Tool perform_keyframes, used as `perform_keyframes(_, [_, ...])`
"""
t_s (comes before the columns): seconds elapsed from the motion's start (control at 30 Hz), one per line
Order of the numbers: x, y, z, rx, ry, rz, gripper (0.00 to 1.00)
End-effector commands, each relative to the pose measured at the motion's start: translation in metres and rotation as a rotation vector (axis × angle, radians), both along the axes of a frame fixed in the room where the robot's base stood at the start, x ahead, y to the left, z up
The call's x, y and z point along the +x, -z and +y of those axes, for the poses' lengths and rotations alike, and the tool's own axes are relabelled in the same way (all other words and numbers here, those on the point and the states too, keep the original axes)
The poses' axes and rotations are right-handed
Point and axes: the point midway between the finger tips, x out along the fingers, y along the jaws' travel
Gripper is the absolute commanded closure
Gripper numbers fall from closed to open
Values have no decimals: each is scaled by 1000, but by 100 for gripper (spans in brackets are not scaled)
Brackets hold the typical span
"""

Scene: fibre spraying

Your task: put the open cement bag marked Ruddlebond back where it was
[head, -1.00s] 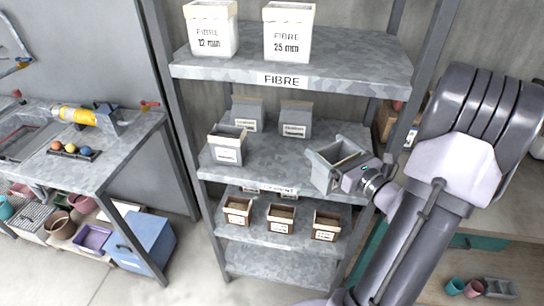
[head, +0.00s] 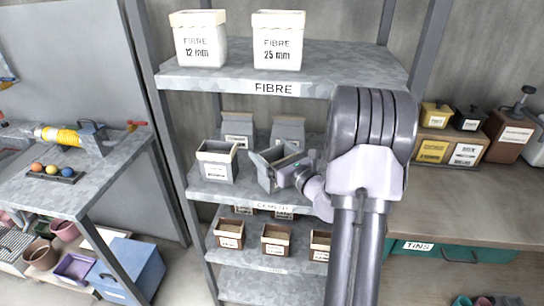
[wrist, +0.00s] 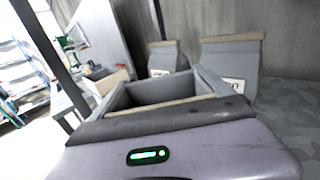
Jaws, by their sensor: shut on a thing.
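My gripper (head: 290,174) is shut on an open grey bag (head: 266,172) at the cement shelf (head: 228,192), in its right half. The held bag tilts in the head view; whether it touches the shelf I cannot tell. Its open top and rim (wrist: 150,106) fill the middle of the wrist view. Its label is not readable, so I cannot confirm the name Ruddlebond. A second open grey bag (head: 217,166) stands upright to its left. Two closed grey bags stand behind, one at back left (head: 238,127) and one at back right (head: 288,131).
The fibre shelf (head: 330,80) above carries two white fibre bags (head: 198,45). Several brown open boxes (head: 230,233) stand on the shelf below. Rack posts (head: 165,130) bound the left side. A counter with tins and boxes (head: 508,133) lies to the right.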

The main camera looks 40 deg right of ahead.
Motion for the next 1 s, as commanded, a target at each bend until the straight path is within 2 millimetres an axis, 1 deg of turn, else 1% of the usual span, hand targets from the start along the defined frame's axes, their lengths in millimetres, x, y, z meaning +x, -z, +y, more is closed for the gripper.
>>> perform_keyframes(0.1, [0,-2,0,-1,0,1,82])
perform_keyframes(0.2, [0,2,0,0,0,1,82])
perform_keyframes(0.23, [0,2,0,0,0,1,7])
perform_keyframes(0.27, [0,1,0,0,0,1,2])
perform_keyframes(0.3, [0,1,0,0,0,1,0])
perform_keyframes(0.47, [0,1,0,-1,0,1,0])
perform_keyframes(0.53, [-1,-4,0,-1,0,1,0])
perform_keyframes(0.57, [-4,-4,0,0,1,2,0])
perform_keyframes(0.67, [-25,-4,0,1,4,3,0])
perform_keyframes(0.8, [-67,-4,3,2,6,2,0])
perform_keyframes(0.9, [-92,-3,6,2,4,3,0])
perform_keyframes(1.0, [-110,-3,8,1,2,2,0])
